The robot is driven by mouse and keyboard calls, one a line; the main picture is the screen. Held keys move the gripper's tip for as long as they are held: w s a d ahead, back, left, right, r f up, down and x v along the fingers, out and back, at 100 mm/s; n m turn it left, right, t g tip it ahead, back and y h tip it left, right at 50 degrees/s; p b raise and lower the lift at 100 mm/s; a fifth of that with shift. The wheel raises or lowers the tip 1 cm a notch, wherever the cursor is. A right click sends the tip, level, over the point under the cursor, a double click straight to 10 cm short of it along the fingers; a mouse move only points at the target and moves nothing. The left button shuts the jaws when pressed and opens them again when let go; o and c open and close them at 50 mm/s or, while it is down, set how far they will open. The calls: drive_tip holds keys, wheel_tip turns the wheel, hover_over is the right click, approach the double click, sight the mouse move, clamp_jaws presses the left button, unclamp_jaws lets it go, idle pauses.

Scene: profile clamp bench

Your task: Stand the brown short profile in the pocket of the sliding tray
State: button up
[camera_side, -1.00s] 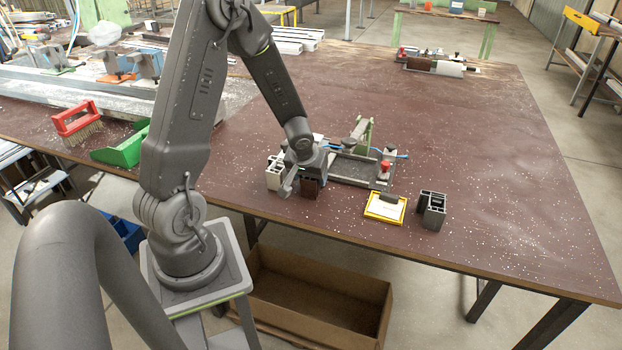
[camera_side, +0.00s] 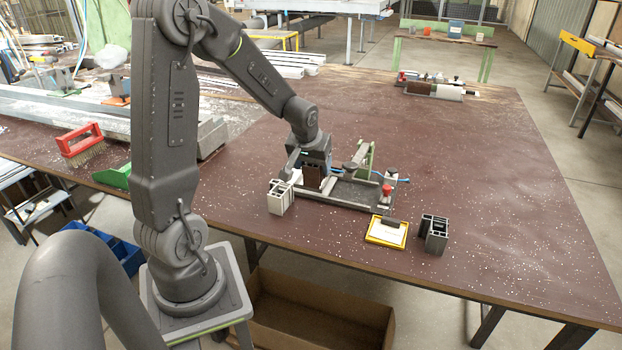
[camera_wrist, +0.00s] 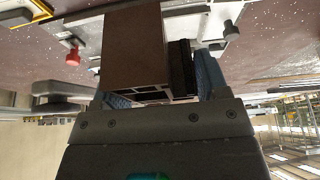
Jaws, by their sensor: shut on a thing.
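My gripper (camera_side: 312,170) is shut on the brown short profile (camera_side: 313,176), which hangs upright near the left end of the clamp fixture. In the wrist view the brown profile (camera_wrist: 135,48) sits between the blue finger pads of my gripper (camera_wrist: 163,88), its hollow end facing the camera. The fixture with the sliding tray (camera_side: 345,193) lies on the bench, with a lever clamp and a red knob (camera_side: 387,189). The red knob also shows in the wrist view (camera_wrist: 72,58). The pocket is hidden or too small to make out, and I cannot tell the gap below the profile.
A pale profile (camera_side: 280,199) stands just left of the fixture. A red-handled brush (camera_side: 82,143) is far left. The right side of the bench (camera_side: 510,190) is clear.

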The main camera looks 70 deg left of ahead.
drive_tip(key=w+a, duration=0.5)
drive_tip(key=a, duration=0.4)
drive_tip(key=shift+s+f, duration=0.2)
drive_tip(key=shift+f, duration=3.6)
drive_tip(key=o, duration=1)
